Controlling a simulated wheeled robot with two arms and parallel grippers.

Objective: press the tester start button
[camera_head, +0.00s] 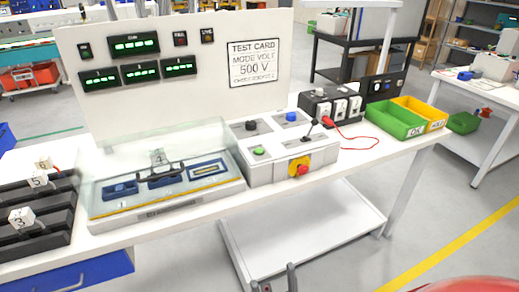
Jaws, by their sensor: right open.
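The grey tester control box (285,165) stands at the middle of the white bench. On its sloped top are a green button (259,151) at front left, a black knob (251,125), a blue button or knob (291,116) and a black lever (310,127). A red mushroom button (301,169) on a yellow plate is on its front. Button labels are too small to read. Only the fingertips of my right gripper (278,283) show at the bottom edge, below and in front of the bench. They are apart, with nothing between them. My left gripper is out of view.
A clear-covered fixture (165,207) with blue parts is left of the box. Black racks with numbered tags (35,220) are at far left. A socket box with a red cable (365,139), a green bin (394,120) and a yellow bin (418,108) are right. A display panel (205,75) rises behind.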

